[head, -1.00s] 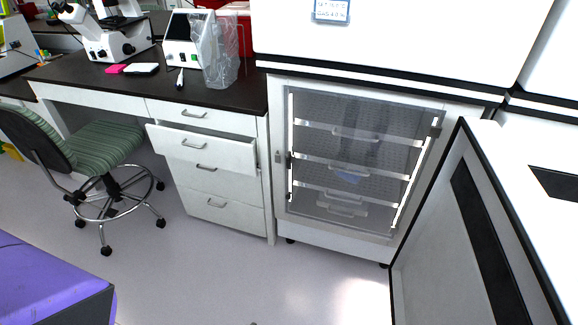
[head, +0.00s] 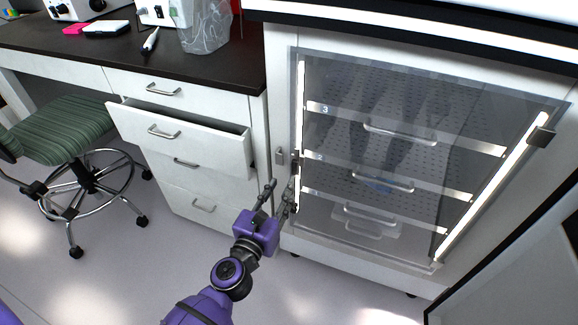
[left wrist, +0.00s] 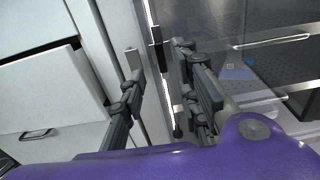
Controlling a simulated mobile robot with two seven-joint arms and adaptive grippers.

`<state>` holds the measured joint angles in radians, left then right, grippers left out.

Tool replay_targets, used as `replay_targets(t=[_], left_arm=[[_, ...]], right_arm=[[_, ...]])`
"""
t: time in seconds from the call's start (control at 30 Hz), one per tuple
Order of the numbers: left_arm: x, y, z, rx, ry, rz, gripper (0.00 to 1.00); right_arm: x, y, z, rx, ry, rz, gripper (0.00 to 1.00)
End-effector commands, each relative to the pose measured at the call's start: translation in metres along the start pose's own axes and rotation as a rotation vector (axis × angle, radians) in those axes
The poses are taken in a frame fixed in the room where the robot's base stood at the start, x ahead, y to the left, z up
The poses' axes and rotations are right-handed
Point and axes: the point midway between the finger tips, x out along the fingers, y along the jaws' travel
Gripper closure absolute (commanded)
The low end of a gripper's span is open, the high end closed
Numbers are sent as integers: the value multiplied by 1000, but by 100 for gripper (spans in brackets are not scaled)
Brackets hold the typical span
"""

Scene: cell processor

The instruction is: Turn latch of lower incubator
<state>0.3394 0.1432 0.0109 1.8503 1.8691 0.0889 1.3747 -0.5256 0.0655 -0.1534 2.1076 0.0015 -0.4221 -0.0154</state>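The lower incubator's clear door (head: 400,100) is shut, with lit shelves behind it. A small grey latch piece (head: 280,156) is on the frame left of the door, beside a dark fitting (head: 295,160) at the door's edge. My left gripper (head: 279,190) is open and empty, just below the latch in the head view. In the left wrist view the grey latch piece (left wrist: 132,58) stands just beyond the left finger, and the dark fitting (left wrist: 155,36) is between the two fingers' lines. Contact cannot be told. My right gripper is not in view.
A partly open drawer (head: 180,134) juts out left of the gripper, and shows in the left wrist view (left wrist: 50,95). A green stool (head: 60,130) stands further left. A white cabinet with black trim (head: 500,290) is at the lower right. The floor between is clear.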

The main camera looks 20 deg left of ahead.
Motion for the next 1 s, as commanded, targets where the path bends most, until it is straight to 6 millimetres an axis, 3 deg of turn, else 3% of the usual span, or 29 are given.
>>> replay_targets(t=[0.17,0.4,0.6,0.83,1.0], left_arm=[[25,0,2,2,-4,-2,70],[61,-1,1,3,-2,-3,70],[74,0,0,3,0,-2,70],[75,0,0,3,-1,-2,70],[75,0,0,3,-1,-2,90]], right_arm=[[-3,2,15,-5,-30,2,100],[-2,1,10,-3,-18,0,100],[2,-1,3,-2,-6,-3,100],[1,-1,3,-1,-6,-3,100],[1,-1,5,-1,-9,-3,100]])
